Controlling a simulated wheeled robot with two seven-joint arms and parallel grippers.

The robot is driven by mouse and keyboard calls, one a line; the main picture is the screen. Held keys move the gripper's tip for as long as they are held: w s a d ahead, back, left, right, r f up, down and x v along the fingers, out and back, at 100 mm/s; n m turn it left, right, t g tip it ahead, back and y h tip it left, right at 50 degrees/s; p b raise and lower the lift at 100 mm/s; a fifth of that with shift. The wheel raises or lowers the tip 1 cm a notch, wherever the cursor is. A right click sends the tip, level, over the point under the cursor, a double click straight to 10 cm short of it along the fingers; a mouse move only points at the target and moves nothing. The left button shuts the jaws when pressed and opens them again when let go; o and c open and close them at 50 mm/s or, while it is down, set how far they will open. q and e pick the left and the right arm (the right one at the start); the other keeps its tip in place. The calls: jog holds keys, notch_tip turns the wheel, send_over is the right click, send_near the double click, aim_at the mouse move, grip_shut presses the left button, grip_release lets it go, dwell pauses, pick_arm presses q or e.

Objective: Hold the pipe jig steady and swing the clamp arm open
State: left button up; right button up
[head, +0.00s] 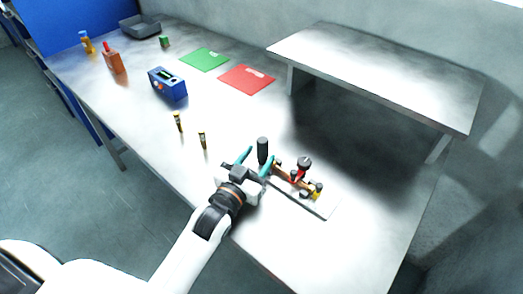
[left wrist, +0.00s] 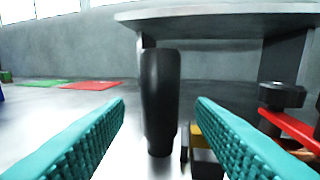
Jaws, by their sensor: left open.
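The pipe jig is a pale plate (head: 322,209) near the front edge of the bench, with a brown pipe (head: 283,172), a red clamp (head: 294,177) topped by a black knob (head: 305,161) and a yellow part (head: 318,195). An upright black handle (head: 263,146) stands at its left end. My left gripper (head: 258,157) is open, with its teal fingers on either side of the handle. In the left wrist view the handle (left wrist: 160,95) shows upright in the gap, apart from both fingers. The red clamp piece (left wrist: 290,128) is at right. My right gripper is out of view.
A raised metal shelf (head: 390,75) stands behind the jig. The bench right of the jig is clear.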

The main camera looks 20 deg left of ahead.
pick_arm(q)
jog(key=shift+w+d, duration=0.2)
jog(key=shift+w, duration=1.2)
jog(key=shift+c, duration=0.2)
grip_shut()
dwell(0.8)
